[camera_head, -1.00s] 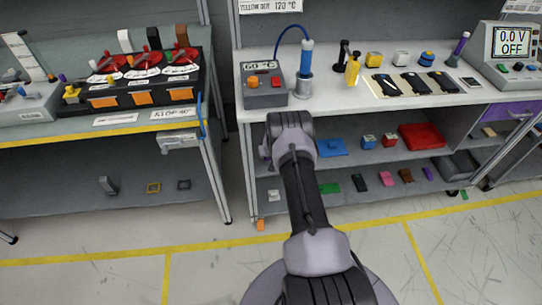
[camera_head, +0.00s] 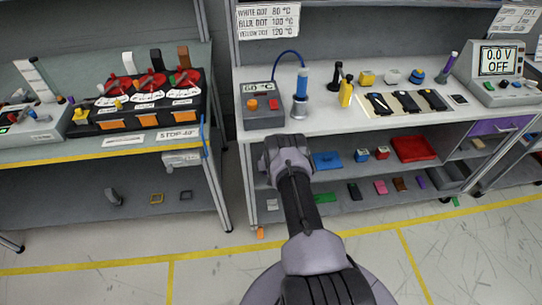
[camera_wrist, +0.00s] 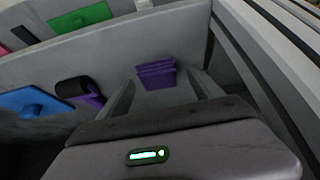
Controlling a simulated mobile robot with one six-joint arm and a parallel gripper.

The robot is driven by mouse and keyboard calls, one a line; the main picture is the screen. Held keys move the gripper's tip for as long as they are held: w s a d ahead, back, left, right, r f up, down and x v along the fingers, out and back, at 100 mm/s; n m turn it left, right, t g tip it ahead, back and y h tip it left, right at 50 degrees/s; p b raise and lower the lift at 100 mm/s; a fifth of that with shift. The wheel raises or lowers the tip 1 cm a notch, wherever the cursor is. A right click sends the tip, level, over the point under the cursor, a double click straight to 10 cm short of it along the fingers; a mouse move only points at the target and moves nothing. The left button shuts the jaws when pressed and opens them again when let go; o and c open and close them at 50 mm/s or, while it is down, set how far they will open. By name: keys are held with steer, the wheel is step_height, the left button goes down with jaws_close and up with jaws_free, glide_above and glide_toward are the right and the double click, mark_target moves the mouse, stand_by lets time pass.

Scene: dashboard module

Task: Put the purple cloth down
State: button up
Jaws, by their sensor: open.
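A folded purple cloth (camera_wrist: 157,74) lies on a grey surface in the wrist view, seen between and just beyond my fingers. My gripper (camera_wrist: 161,82) is open, with one finger on each side of the cloth in the picture. I cannot tell whether either finger touches it. In the head view my arm reaches down in front of the right bench, and its own links hide the gripper and the cloth.
In the wrist view, a purple piece (camera_wrist: 88,92), a blue object (camera_wrist: 30,101) and a green piece (camera_wrist: 80,18) lie to the left. In the head view, the bench top (camera_head: 325,120) stands above a lower shelf with several small coloured items.

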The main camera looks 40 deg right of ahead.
steer(key=p+v, duration=0.2)
steer(key=p, duration=0.1)
steer(key=shift+w+d+r+p, duration=0.1)
steer(key=shift+r+p, duration=0.1)
steer(key=shift+p, duration=0.15)
steer(key=p+v, duration=0.8)
steer(key=p, duration=0.8)
steer(key=shift+p, duration=0.4)
steer(key=shift+f, duration=0.1)
